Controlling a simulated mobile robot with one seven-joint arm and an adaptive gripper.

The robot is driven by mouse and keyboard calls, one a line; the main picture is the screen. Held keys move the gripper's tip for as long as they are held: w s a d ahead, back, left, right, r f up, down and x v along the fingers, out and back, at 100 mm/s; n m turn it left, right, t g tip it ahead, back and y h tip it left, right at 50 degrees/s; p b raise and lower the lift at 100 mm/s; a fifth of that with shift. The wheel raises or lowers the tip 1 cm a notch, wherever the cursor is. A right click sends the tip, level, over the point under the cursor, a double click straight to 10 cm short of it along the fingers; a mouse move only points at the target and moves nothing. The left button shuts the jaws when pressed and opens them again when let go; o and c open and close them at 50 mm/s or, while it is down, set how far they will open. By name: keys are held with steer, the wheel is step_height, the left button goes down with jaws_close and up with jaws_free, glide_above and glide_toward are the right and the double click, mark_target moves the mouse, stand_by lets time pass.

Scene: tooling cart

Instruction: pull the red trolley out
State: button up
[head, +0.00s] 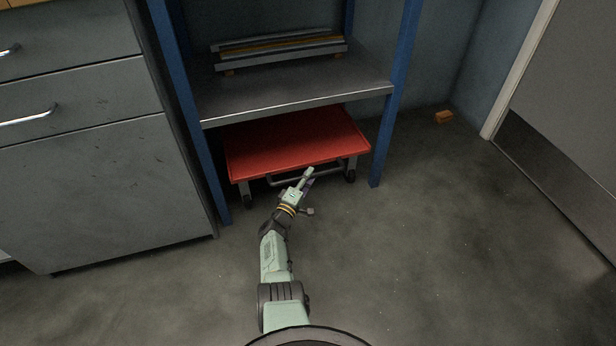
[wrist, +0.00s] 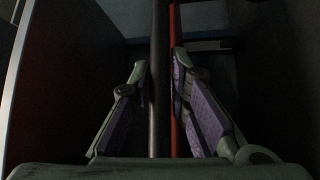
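The red trolley (head: 295,142) stands on casters under the lower shelf of the blue-framed rack. Its grey handle bar (head: 283,182) runs across the front, below the red top. My gripper (head: 309,177) is at the right part of this handle. In the wrist view my gripper (wrist: 161,78) has one purple-padded finger on each side of the dark handle bar (wrist: 160,110). A narrow gap with the red edge (wrist: 175,130) behind it shows between bar and right finger, so the fingers are around the bar but do not look clamped. The trolley's rear is hidden under the shelf.
Blue rack posts (head: 397,95) stand on both sides of the trolley. The shelf (head: 300,88) above holds several long bars. A grey drawer cabinet (head: 90,150) is at left, a door (head: 570,110) at right. The floor (head: 430,260) in front is clear.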

jaws_close()
stand_by(0.4)
